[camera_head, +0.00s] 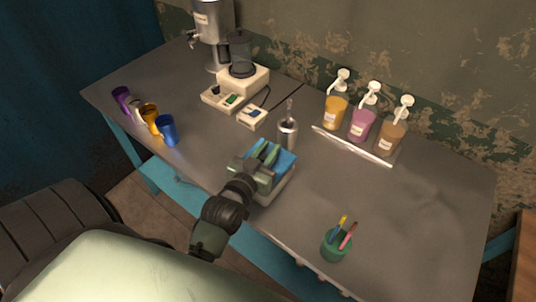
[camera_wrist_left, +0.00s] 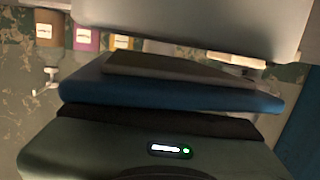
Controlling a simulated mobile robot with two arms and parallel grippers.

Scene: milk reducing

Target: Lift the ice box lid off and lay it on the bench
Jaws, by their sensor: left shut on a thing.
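The ice box lid (camera_head: 283,160) is blue and sits above the pale ice box (camera_head: 281,188) near the bench's front edge. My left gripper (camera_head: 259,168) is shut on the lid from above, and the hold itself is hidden. In the left wrist view, which is upside down, the blue lid (camera_wrist_left: 170,96) lies between my gripper body and the pale box (camera_wrist_left: 190,25). A gap shows between lid and box there, so the lid looks raised just clear of it. The grey bench (camera_head: 400,215) is bare to the right. My right gripper is not in view.
A metal cup (camera_head: 288,134) with a tool stands just behind the box. Pump bottles (camera_head: 361,124) stand at the back right. A green pen cup (camera_head: 336,246) stands at the front right. Coloured cups (camera_head: 167,130) are at the left. The bench between pen cup and bottles is clear.

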